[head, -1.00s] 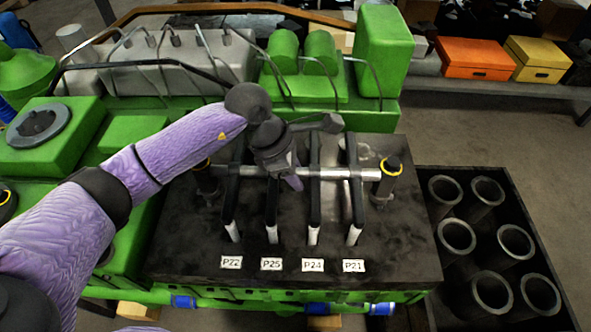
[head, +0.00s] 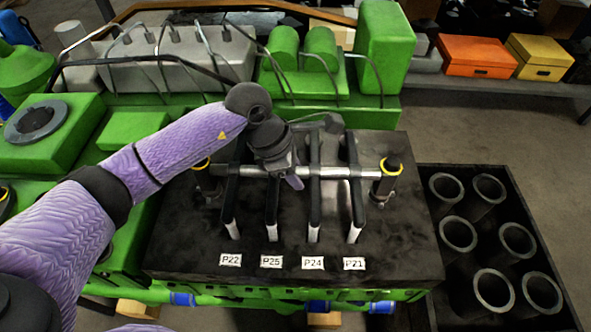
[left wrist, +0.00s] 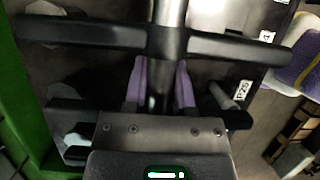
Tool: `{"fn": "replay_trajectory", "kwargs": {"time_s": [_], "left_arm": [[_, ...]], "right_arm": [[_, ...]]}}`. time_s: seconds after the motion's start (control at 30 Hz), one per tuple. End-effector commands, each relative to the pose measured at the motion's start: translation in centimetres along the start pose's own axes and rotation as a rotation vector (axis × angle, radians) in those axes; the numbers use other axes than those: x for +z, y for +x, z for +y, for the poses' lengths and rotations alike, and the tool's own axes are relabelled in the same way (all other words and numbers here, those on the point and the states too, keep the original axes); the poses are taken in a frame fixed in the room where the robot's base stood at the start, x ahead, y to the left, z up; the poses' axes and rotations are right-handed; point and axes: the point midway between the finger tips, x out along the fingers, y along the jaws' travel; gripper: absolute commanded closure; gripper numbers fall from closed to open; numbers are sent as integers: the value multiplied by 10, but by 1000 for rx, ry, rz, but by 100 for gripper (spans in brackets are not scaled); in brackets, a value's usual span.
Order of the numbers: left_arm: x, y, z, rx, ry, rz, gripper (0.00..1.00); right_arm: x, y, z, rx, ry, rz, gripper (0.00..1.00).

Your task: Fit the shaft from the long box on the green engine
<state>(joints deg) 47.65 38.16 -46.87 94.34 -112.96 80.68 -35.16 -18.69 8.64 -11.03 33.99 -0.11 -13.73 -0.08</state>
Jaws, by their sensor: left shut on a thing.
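The silver shaft (head: 335,172) lies crosswise over the dark top of the green engine (head: 160,293). It carries several dark rocker arms (head: 353,205) with pale tips. My left gripper (head: 293,180) is shut on the shaft near its middle. In the left wrist view its two purple fingers (left wrist: 160,85) flank the shaft (left wrist: 157,98), close to a rocker arm (left wrist: 225,48). The shaft's ends are by two dark posts with yellow rings, the right post (head: 386,187) and the left post (head: 207,184). I cannot tell whether the ends are seated. My right gripper is out of view.
Labels P22 (head: 231,261), P25, P24 and P21 line the front of the engine top. A black crate (head: 430,235) with several metal sleeves stands at the right. Orange (head: 485,57) and yellow (head: 540,57) boxes sit on a back shelf. Bent pipes rise behind my arm.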

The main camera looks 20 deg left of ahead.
Motion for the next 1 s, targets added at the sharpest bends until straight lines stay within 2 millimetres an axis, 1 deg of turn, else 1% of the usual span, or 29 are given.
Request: {"fn": "replay_trajectory", "kwargs": {"time_s": [0.2,0.23,0.4,0.67,0.77,0.9,1.0], "left_arm": [[1,-1,0,2,1,-3,100],[1,-1,0,2,1,-3,61],[1,-1,0,1,1,-2,27],[0,-1,0,-1,-1,2,27],[1,-22,0,3,1,2,27],[2,-61,1,6,2,1,27],[1,-83,1,5,1,0,27]], "right_arm": [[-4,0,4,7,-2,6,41],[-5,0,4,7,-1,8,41],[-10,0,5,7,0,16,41],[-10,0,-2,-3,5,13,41],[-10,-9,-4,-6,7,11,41],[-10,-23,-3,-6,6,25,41],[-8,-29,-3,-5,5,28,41]]}}
